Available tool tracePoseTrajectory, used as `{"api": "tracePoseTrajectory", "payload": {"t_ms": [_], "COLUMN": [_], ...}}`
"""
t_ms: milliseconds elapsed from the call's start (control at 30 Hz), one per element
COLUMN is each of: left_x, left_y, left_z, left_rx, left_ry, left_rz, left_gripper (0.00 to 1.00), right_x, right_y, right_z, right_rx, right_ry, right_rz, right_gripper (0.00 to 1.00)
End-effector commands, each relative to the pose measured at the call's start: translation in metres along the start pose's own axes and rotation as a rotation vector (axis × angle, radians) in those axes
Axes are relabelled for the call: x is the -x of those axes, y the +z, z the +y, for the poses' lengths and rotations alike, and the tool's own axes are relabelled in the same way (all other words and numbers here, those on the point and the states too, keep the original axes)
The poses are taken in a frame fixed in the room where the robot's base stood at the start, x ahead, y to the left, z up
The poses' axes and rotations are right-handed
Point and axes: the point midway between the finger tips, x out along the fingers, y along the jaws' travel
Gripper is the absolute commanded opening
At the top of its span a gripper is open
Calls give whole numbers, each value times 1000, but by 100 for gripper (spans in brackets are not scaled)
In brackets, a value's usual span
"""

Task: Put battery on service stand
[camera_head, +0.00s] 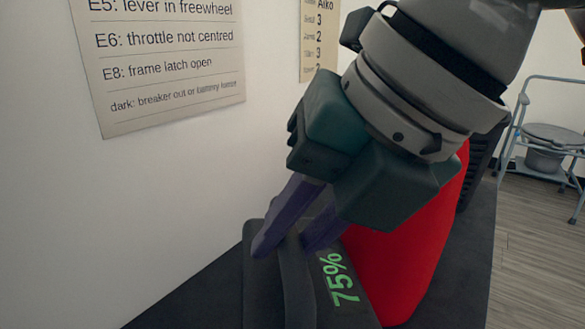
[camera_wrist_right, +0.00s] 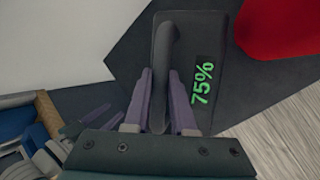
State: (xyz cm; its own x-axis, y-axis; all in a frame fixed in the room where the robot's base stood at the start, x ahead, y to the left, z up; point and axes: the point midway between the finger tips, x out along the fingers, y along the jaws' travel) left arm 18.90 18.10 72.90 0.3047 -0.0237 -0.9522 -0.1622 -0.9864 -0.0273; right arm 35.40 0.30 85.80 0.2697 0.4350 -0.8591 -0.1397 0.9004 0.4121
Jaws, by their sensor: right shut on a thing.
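A dark grey battery (camera_head: 353,299) with a raised handle and a green "75%" display is at the bottom centre of the head view. It also shows in the right wrist view (camera_wrist_right: 219,38). My right gripper (camera_head: 287,238) reaches down from the upper right, with purple fingers on both sides of the battery's handle. In the wrist view the fingers (camera_wrist_right: 160,98) are shut on that handle. The battery's lower part is cut off in the head view, so I cannot tell whether it rests on the dark surface. I cannot identify the service stand.
A dark grey surface (camera_head: 468,258) runs along the white wall. A red rounded object (camera_head: 400,262) stands right beside the battery. Printed sheets (camera_head: 165,75) hang on the wall. A commode-like chair (camera_head: 548,140) stands on the wooden floor at the right.

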Motion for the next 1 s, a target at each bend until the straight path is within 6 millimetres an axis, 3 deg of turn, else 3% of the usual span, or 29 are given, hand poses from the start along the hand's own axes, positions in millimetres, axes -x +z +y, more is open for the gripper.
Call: {"api": "tracePoseTrajectory", "payload": {"t_ms": [100,367,600,867,900,1000], "left_x": [-5,-8,-17,-17,-18,-18], "left_y": [2,3,6,6,6,6], "left_z": [0,-1,-2,-2,-2,-2], "left_rx": [0,-4,-9,-9,-9,-9], "left_ry": [0,-3,-8,-9,-9,-8], "left_rz": [0,-1,-1,-1,-1,-1], "left_gripper": [52,52,52,52,52,52], "right_x": [-13,-24,-52,-56,-58,-58], "right_y": [-3,-7,-17,-18,-21,-21], "right_z": [-5,-10,-24,-27,-30,-30], "right_rx": [0,2,1,1,-1,-1], "right_ry": [6,7,6,2,-6,-6], "right_rz": [-7,-7,-5,-6,2,2], "right_gripper": [0,0,0,0,28,39]}}
